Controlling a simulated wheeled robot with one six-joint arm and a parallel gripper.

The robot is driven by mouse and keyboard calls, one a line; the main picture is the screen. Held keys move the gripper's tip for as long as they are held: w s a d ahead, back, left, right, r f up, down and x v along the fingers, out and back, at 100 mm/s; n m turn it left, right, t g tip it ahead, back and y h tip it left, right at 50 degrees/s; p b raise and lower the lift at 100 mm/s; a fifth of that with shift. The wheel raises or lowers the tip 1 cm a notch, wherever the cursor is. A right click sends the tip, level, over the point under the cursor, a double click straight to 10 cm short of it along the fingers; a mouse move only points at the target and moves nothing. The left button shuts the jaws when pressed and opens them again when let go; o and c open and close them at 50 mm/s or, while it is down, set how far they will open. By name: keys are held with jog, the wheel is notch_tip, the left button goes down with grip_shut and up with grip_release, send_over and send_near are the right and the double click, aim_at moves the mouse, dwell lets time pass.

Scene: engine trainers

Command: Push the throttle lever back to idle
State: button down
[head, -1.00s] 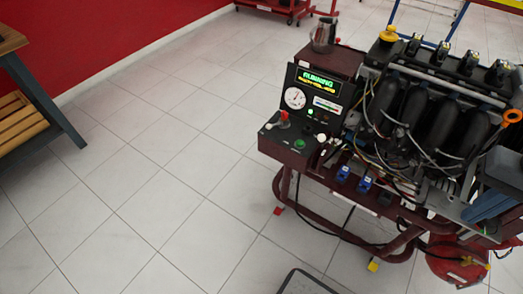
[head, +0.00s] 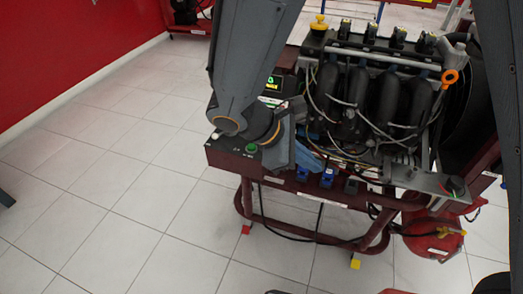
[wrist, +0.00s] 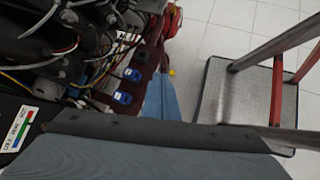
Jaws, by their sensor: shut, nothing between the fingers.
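The dark control panel (head: 232,150) is on the near left end of the engine stand, with a green button (head: 251,148) in view. I cannot make out the throttle lever now; my arm covers much of the panel, including the spot where a white knob showed earlier. My gripper (head: 310,157) shows as blue-grey fingers just right of the panel, by the front edge of the stand. In the wrist view my gripper (wrist: 160,98) points down past the edge of the stand, shut and empty. Whether it touches anything is unclear.
The engine (head: 370,95) with loose wires stands right of the panel. Blue connectors (head: 327,178) line the stand's front edge. A red cylinder (head: 432,245) sits low at right. A step with a treaded plate (wrist: 225,95) is in the wrist view.

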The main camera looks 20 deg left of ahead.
jog(key=s+a+f+n+t+y+b, duration=0.15)
jog(key=a+n+t, duration=0.3)
jog(key=a, duration=0.55)
jog(key=s+a+f+n+t+y+b, duration=0.1)
jog(key=a+f+n+t+b, duration=0.25)
jog(key=a, duration=0.75)
jog(key=w+d+n, duration=0.1)
jog(key=w+d, duration=0.5)
jog(key=w, duration=0.5)
jog(key=shift+w+d+f+n+t+p, duration=0.15)
jog(key=shift+w+f+n+t+p, duration=0.2)
jog(key=shift+w+f+n+t, duration=0.1)
jog(key=shift+r, duration=0.1)
